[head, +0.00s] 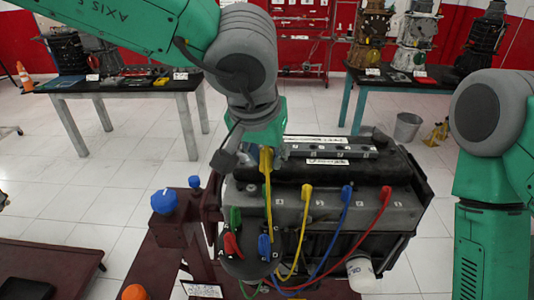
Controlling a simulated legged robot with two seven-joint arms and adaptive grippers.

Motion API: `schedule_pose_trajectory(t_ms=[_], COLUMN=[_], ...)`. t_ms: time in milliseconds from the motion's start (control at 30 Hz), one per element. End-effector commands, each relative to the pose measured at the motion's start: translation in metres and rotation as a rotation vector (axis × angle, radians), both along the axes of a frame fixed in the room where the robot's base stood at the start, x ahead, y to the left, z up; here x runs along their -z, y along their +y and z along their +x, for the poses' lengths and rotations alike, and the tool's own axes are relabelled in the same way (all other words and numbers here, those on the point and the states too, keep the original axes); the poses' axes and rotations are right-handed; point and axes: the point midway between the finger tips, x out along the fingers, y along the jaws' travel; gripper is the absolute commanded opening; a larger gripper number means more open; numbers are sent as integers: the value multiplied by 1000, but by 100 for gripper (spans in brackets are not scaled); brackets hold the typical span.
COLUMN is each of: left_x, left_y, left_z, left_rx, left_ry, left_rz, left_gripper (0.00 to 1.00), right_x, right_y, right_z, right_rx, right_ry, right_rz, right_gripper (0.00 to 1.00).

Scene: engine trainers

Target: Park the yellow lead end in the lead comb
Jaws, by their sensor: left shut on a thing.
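My left gripper (262,145) is at the left end of the engine's top, shut on the upper yellow lead end (266,161). Its yellow lead hangs down in front of the engine toward the round cap with coloured boots. A pale grey strip with numbered places (335,149), which looks like the lead comb, lies along the engine top just right of the gripper. I cannot tell whether the held end touches it. Another yellow boot (307,191) sits on the engine front. My right gripper is outside the picture.
A blue boot (347,192) and red boot (385,193) sit on the engine (405,212). Green (235,219), red (231,244) and blue (265,246) boots are on the cap. A blue knob (164,201) stands left. Tables and a bucket (407,127) are behind.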

Motion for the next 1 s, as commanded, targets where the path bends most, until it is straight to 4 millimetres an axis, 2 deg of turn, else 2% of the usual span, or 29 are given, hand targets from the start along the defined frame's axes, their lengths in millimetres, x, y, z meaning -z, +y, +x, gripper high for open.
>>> schedule_pose_trajectory(t_ms=[500, 767, 1000], left_x=[-41, -44, -44], left_y=[0, -1, -7], left_z=[1, 5, 28], left_rx=[-2, -1, -2], left_ry=[-2, 1, 0], left_rz=[-4, -3, -4], left_gripper=[0, 0, 0], right_x=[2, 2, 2], right_y=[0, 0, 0], right_z=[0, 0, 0], right_rx=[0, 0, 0], right_ry=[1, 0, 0], right_rz=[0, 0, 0], right_gripper=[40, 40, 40])
